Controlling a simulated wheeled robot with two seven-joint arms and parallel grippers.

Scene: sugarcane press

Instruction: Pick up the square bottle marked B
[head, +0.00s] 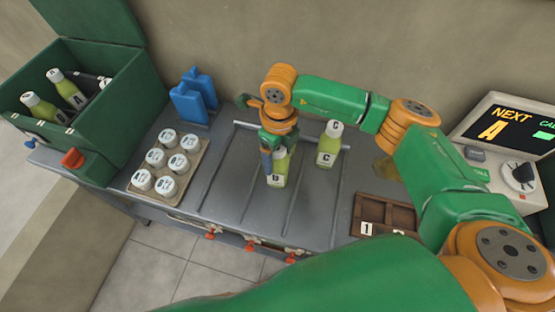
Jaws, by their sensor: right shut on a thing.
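The square bottle marked B (277,180) holds yellow-green liquid and stands upright in the middle of the grey counter. My right gripper (272,160) comes down over it from above and is shut on its upper part, hiding its cap and neck. I cannot tell whether the bottle's base touches the counter. A similar bottle marked C (328,146), with a pale cap, stands just to the right and behind. My left gripper is not in view.
A green box (120,125) with bottles, one marked A (68,90), stands at left. Blue packs (190,103) and a tray of white-lidded jars (198,160) are beside it. At right are a brown numbered tray (385,207) and a screen reading "NEXT A" (505,125).

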